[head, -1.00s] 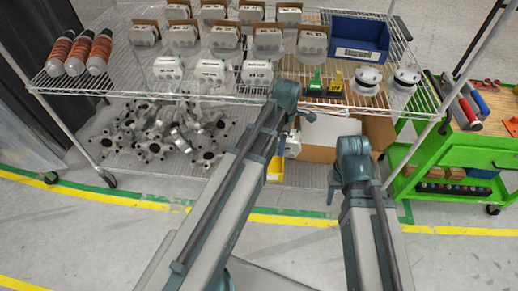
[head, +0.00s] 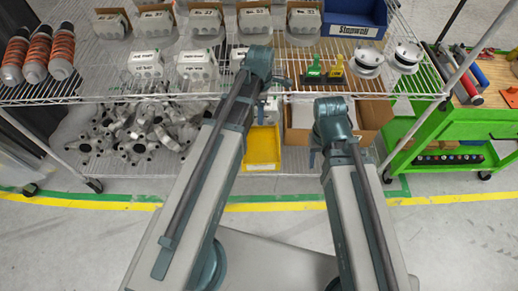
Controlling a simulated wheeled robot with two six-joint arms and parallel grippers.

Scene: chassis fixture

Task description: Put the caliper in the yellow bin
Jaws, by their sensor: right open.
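The yellow bin (head: 262,150) sits on the lower shelf of the wire rack, between my two forearms, its left edge close behind my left arm. I cannot pick out the caliper with certainty; a pile of grey metal parts (head: 140,128) lies on the lower shelf left of the bin. My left gripper (head: 277,82) is mostly hidden behind its wrist, at the upper shelf's front edge; its jaws cannot be made out. My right gripper (head: 313,158) is small in view below its wrist, right of the bin, open, with nothing seen in it.
A cardboard box (head: 372,118) stands right of the bin, behind my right wrist. The upper shelf holds boxed white parts (head: 197,65), orange-banded bottles (head: 36,58), a blue bin (head: 357,20) and white domed units (head: 406,57). A green cart (head: 445,130) stands at the right.

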